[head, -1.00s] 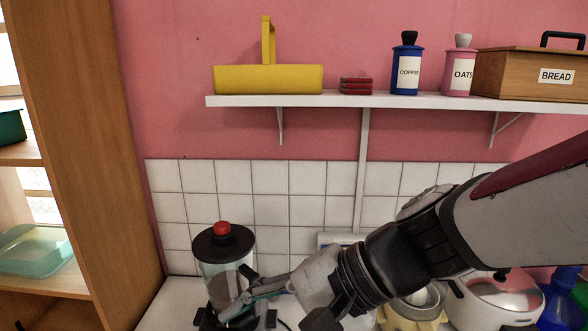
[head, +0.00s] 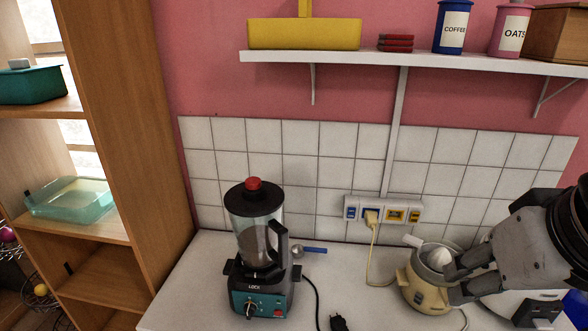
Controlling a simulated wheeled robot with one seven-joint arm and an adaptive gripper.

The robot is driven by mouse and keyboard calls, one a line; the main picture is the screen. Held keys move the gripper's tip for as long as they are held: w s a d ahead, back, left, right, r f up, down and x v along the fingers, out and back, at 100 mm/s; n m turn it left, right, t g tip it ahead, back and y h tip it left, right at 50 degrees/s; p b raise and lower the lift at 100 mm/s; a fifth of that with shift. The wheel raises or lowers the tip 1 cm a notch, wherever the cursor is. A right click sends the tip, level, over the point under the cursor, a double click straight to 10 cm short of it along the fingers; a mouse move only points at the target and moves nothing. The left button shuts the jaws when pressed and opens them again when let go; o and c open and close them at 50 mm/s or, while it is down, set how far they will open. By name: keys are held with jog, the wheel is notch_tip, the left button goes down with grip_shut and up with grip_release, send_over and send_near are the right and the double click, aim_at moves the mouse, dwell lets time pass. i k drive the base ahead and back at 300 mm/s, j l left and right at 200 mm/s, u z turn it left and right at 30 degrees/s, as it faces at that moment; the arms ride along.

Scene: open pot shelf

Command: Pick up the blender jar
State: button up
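The blender jar (head: 252,238) is clear with a black lid, a red knob and a dark handle on its right side. It stands upright on the teal and black blender base (head: 262,298) on the white counter, left of centre. My gripper (head: 454,281) is at the right of the head view, well away from the jar and in front of the yellow juicer. Its fingers are spread apart and hold nothing that I can see.
The yellow juicer (head: 418,290) stands right of the blender, partly behind my gripper. A loose black plug (head: 338,323) and a blue-handled scoop (head: 312,250) lie near the blender. A wall socket strip (head: 384,210) has a cord plugged in. A wooden shelf unit (head: 140,150) stands left.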

aim_at(262, 243)
jog(key=u, duration=1.65)
jog(key=k+u, duration=0.45)
jog(key=k, duration=0.35)
